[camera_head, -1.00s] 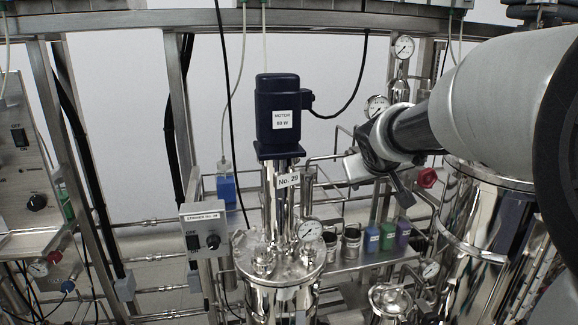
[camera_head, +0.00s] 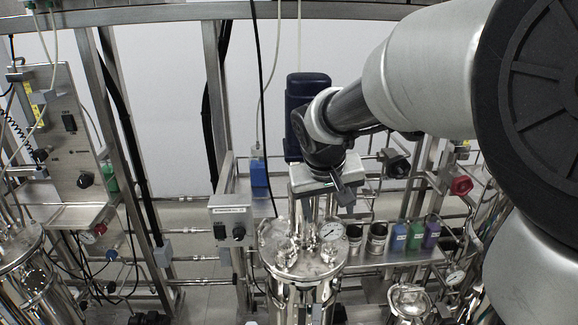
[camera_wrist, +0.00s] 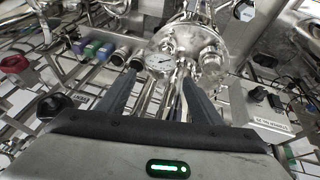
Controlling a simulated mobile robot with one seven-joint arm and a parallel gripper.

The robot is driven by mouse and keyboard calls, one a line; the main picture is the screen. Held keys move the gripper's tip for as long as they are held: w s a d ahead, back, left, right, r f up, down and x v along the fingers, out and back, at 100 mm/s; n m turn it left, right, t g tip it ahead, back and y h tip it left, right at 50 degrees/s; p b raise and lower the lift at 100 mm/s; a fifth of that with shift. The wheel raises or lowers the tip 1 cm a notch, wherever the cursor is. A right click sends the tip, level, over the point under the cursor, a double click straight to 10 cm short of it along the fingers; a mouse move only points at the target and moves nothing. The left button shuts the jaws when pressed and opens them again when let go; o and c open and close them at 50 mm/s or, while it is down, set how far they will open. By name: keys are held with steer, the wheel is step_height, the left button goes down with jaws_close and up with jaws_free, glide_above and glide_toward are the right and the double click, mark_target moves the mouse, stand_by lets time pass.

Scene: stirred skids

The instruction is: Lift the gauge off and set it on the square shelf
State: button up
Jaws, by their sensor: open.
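A round white-faced gauge (camera_head: 331,231) stands on the shiny lid of the middle vessel (camera_head: 302,262) in the head view. In the wrist view the gauge (camera_wrist: 159,62) shows just beyond the fingertips, near the lid's edge. My gripper (camera_wrist: 158,76) is open and empty, its two fingers pointing toward the lid and gauge. In the head view my gripper (camera_head: 322,182) is above the lid, in front of the motor column. A metal shelf (camera_head: 372,256) runs right of the vessel; I cannot tell whether it is the square shelf.
A dark blue motor (camera_head: 305,95) stands behind my wrist. Metal cups (camera_head: 376,238) and blue, green and purple containers (camera_head: 415,234) stand on the shelf to the right. A stirrer switch box (camera_head: 231,220) is left of the vessel. Pipes and hanging cables crowd the area.

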mark_target(331, 218)
steer(key=x, duration=0.9)
steer(key=shift+w+f+b, duration=0.15)
steer(key=shift+f+b, duration=0.15)
steer(key=c, duration=0.9)
steer(key=shift+r, duration=0.15)
steer(key=shift+r, duration=0.1)
steer(key=shift+r+p, duration=0.35)
steer(key=shift+r, duration=0.15)
